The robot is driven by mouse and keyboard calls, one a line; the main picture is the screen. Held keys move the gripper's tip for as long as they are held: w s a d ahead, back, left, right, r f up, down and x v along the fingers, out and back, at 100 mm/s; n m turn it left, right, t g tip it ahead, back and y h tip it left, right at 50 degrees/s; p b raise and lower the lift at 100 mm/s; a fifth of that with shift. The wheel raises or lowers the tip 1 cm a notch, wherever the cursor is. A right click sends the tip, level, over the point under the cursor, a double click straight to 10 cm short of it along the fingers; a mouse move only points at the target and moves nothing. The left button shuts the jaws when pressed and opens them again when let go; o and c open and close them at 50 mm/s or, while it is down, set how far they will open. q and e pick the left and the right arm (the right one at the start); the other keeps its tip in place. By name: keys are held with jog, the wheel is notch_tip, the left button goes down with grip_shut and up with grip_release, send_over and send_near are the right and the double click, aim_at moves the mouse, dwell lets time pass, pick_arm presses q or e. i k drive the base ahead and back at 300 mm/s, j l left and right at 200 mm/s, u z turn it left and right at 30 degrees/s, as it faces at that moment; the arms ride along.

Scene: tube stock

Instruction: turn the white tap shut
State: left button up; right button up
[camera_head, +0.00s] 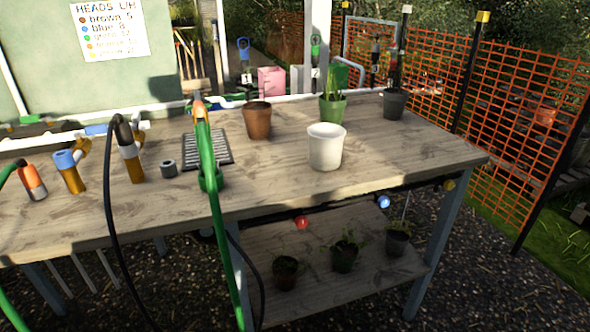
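A white pipe (25,142) runs along the back edge of the wooden bench, with several fittings on it. A small white piece (144,125), perhaps the white tap's handle, shows at the pipe behind a brass fitting (131,162) with a black hose. I cannot tell whether it is open or shut. Neither of my grippers is in view, so nothing touches these parts.
A green hose (215,215) arches over the bench front from an orange fitting. The bench's right front is clear.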

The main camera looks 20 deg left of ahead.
aim_at(135, 118)
jog(key=u, duration=1.65)
